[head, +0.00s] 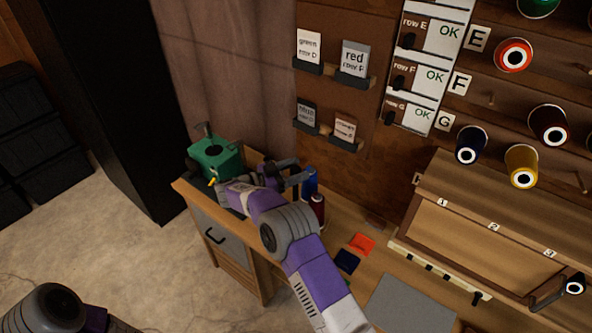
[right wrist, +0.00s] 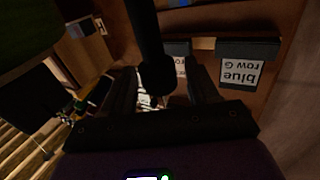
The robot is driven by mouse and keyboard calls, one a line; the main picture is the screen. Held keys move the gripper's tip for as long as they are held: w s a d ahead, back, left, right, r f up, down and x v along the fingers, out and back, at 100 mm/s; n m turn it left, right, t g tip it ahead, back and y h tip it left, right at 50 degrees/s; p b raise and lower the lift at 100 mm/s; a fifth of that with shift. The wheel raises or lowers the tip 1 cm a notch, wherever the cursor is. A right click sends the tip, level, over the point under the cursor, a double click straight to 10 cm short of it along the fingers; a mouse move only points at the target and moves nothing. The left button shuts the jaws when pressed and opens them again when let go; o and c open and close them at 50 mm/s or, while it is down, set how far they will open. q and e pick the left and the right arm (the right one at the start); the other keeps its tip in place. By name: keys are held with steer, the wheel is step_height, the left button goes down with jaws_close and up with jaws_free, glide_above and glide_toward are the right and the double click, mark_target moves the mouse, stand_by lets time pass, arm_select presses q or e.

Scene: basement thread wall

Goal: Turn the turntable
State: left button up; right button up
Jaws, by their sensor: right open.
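I cannot clearly make out the turntable; my right arm covers part of the bench around it. A blue spool (head: 310,180) and a dark red spool (head: 317,207) stand upright close together on the bench, just right of my right gripper (head: 288,174). The right gripper is open above the back left of the bench. In the right wrist view, a dark post with a rounded end (right wrist: 155,74) shows between its fingers; I cannot tell what it belongs to or whether they touch. My left gripper is out of view; only part of the left arm shows.
A green machine (head: 214,158) stands at the bench's left end, close to the gripper. Card holders (head: 352,78) hang on the wall behind. An orange card (head: 361,244), a dark blue card (head: 347,261) and a grey mat (head: 408,306) lie right. A wooden box (head: 492,240) stands farther right.

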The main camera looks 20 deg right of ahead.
steer(key=a, duration=0.7)
steer(key=shift+s+a, duration=0.2)
